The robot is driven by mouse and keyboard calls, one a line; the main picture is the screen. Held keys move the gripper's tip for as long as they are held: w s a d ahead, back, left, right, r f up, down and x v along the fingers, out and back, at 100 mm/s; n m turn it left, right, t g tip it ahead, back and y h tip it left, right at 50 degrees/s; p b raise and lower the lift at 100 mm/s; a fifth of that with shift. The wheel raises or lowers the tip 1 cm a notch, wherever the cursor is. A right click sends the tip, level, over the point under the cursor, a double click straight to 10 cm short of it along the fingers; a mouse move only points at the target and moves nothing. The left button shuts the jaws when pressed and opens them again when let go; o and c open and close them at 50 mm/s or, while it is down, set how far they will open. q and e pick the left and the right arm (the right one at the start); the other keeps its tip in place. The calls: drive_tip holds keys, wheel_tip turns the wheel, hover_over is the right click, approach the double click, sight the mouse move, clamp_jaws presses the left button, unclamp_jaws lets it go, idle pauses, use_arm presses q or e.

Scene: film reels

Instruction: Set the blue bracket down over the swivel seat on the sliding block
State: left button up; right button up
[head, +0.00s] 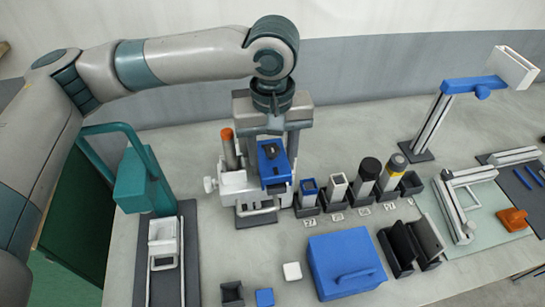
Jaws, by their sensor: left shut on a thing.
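My left gripper (270,148) comes down from above at the middle of the bench, shut on the blue bracket (270,177). The bracket is tilted in the picture and sits directly in front of a pale fixture (236,187) with an orange-capped post (227,134). Whether it touches the fixture cannot be told. A white block (162,232) stands on a rail at the left; I cannot tell for certain which block carries the swivel seat. Any seat under the bracket is hidden. My right gripper is out of view.
Several dark holders with upright pieces (338,187) stand just right of the bracket. A blue box with a handle (344,262) lies in front. A teal handled frame (137,182) rises at the left. A blue-armed stand (432,122) is at the back right.

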sight(275, 150)
use_arm(q)
drive_tip(key=shift+s+a+f+b, duration=0.15)
drive_tip(key=shift+s+f, duration=0.1)
drive_tip(key=shift+f, duration=0.25)
drive_tip(key=shift+s+f+b, duration=0.15)
drive_tip(key=shift+s+f, duration=0.05)
drive_tip(key=shift+f, duration=0.3)
idle(0.4)
drive_tip(key=o, duration=1.3)
drive_tip(key=shift+o, duration=0.3)
drive_tip(key=shift+s+a, duration=0.1)
drive_tip(key=shift+a, duration=0.1)
drive_tip(key=shift+d, duration=0.15)
drive_tip(key=shift+w+d+r+b, duration=0.1)
drive_tip(key=shift+w+r+b, duration=0.1)
drive_tip(key=shift+r, duration=0.15)
drive_tip(key=shift+w+d+r+b, duration=0.1)
drive_tip(key=shift+r+b, duration=0.1)
drive_tip(key=shift+r, duration=0.15)
drive_tip(key=r, duration=0.3)
drive_tip(key=r+b, duration=0.1)
drive_tip(key=shift+w+d+r, duration=0.15)
drive_tip(key=shift+w+d, duration=0.05)
drive_tip(key=shift+d, duration=0.05)
wheel_tip(275, 150, up, 14)
drive_tip(key=a+b, duration=0.1)
drive_tip(key=b, duration=0.2)
drive_tip(key=shift+s+a+f, duration=0.15)
drive_tip(key=shift+s+f, duration=0.05)
drive_tip(key=shift+f, duration=0.05)
